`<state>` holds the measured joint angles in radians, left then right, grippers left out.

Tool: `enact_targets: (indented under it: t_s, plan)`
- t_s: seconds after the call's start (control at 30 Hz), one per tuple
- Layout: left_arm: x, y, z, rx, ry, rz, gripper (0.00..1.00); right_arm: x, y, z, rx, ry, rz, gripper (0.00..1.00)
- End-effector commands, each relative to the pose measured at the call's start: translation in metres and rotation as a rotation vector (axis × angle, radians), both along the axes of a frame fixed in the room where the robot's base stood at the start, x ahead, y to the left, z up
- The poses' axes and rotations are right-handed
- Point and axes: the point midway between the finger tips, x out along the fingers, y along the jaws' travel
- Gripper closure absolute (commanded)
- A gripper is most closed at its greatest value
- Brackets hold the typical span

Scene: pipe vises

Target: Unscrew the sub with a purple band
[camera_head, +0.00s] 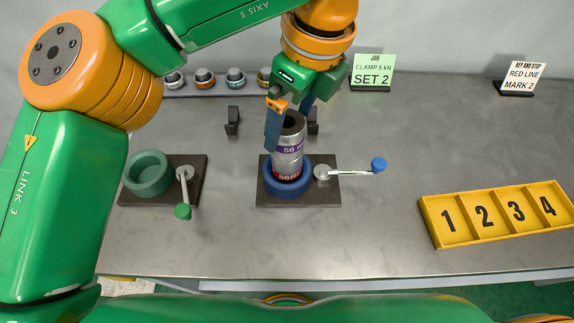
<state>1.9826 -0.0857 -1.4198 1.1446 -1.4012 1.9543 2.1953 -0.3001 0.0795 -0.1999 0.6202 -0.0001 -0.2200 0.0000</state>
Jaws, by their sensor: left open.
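The sub with a purple band (290,147) is a grey metal cylinder with a dark open top. It stands upright in the blue vise (288,187), above a part with a red band (289,173) low in the ring. The purple band reads "56" and part of a further mark. My left gripper (288,130) comes down from above with its blue fingers open. One finger is at the sub's left front, the other behind its upper right and mostly hidden. I cannot tell whether the fingers touch the sub. My right gripper is not in view.
A green vise (148,174) with a green-knobbed handle stands left. The blue vise's handle (350,172) points right. Several banded parts (204,78) line the back. A yellow tray (429,221) numbered 1 to 4 lies right. Signs read "SET 2" (372,70) and "MARK 2" (523,76).

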Motion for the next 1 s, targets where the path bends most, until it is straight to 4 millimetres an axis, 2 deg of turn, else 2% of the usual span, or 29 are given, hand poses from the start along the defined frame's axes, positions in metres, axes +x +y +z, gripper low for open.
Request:
enact_targets:
  t_s: [0.13, 0.47, 0.57, 0.77, 0.87, 1.0]
  plan:
    - [-0.001, 0.001, -0.003, 0.000, -0.002, -0.232, 0.06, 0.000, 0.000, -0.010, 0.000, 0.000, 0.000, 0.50]
    - [-0.003, 0.004, 0.000, -0.001, -0.001, -0.755, 0.06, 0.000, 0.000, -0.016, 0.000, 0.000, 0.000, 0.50]
    - [-0.003, 0.004, 0.000, -0.001, -0.001, -0.864, 0.06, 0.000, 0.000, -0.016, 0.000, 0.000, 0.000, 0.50]
    - [-0.003, 0.007, 0.002, -0.001, 0.000, -1.207, 0.06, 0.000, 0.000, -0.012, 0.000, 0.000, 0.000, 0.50]
    - [-0.003, 0.007, 0.002, -0.001, 0.000, -1.307, 0.06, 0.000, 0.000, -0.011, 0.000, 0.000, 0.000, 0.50]
    - [-0.002, 0.009, 0.004, -0.003, 0.001, -1.563, 0.06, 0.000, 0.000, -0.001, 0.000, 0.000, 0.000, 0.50]
